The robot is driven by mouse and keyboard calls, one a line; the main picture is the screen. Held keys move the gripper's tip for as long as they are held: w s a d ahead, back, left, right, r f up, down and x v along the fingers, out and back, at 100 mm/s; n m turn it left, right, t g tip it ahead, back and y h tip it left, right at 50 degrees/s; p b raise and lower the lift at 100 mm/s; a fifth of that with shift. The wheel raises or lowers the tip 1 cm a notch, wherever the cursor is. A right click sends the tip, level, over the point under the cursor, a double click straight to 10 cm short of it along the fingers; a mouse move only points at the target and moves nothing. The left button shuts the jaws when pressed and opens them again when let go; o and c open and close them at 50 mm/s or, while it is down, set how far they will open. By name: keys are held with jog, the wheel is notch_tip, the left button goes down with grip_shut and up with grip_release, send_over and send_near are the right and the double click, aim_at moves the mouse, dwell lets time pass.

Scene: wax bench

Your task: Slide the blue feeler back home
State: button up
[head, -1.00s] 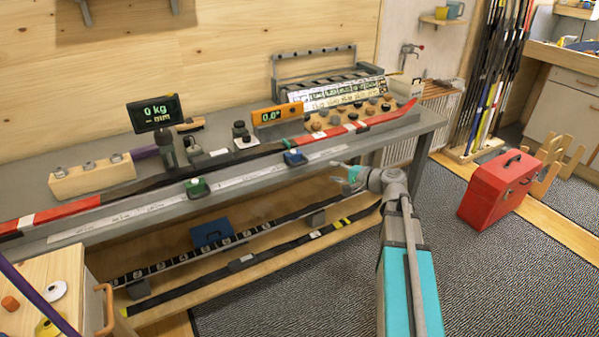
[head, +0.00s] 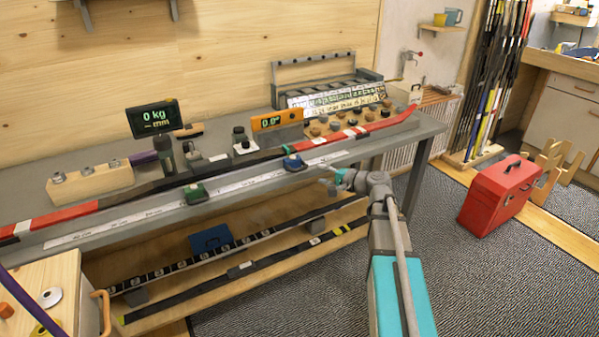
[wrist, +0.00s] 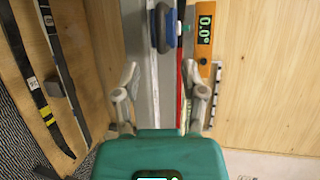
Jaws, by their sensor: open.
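The blue feeler (head: 292,162) sits on the white printed scale strip (head: 240,182) along the bench's front edge, beside the long red and black ski. It also shows at the top of the wrist view (wrist: 173,28), ahead of my gripper. My gripper (head: 330,180) is open and empty, just right of the blue feeler and apart from it. In the wrist view its two fingers (wrist: 160,84) are spread wide, with the strip running between them. A green feeler (head: 196,193) sits farther left on the same strip.
The red and black ski (head: 370,127) lies lengthwise behind the strip. An orange 0.0° gauge (head: 277,119) and a dark display (head: 155,118) stand behind it. A lower shelf (head: 270,265) holds more skis. A red toolbox (head: 500,195) stands on the floor to the right.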

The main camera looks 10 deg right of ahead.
aim_at(300, 170)
jog(key=b+x, duration=0.1)
jog(key=x, duration=0.8)
jog(key=shift+b, duration=0.35)
grip_shut()
jog(key=shift+a, duration=0.25)
jog(key=shift+d, duration=0.15)
